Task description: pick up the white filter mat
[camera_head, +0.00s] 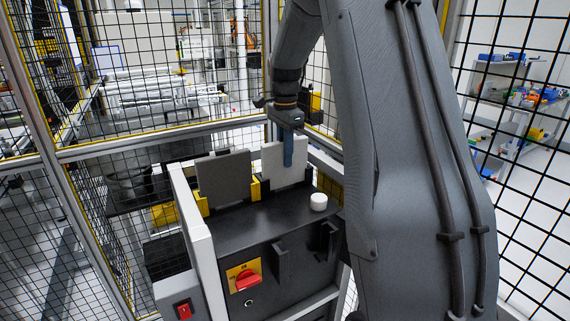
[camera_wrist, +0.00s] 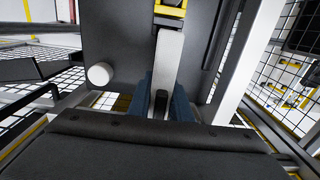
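The white filter mat (camera_head: 272,165) stands upright in a slot with yellow holders on the dark machine top. In the wrist view it shows edge-on as a pale strip (camera_wrist: 169,60) running between the fingers. My gripper (camera_head: 288,150) is down at the mat, one blue finger in front of its face in the head view. In the wrist view the two blue fingers of my gripper (camera_wrist: 163,98) stand on either side of the strip, apart from each other. They look open around the mat; whether they touch it is hard to see.
A dark grey mat (camera_head: 223,178) stands upright in holders to the left of the white one. A white round cap (camera_head: 318,201) sits on the machine top in front. A pale upright panel (camera_head: 192,225) edges the machine's left side. Wire mesh fencing (camera_head: 110,225) surrounds the area.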

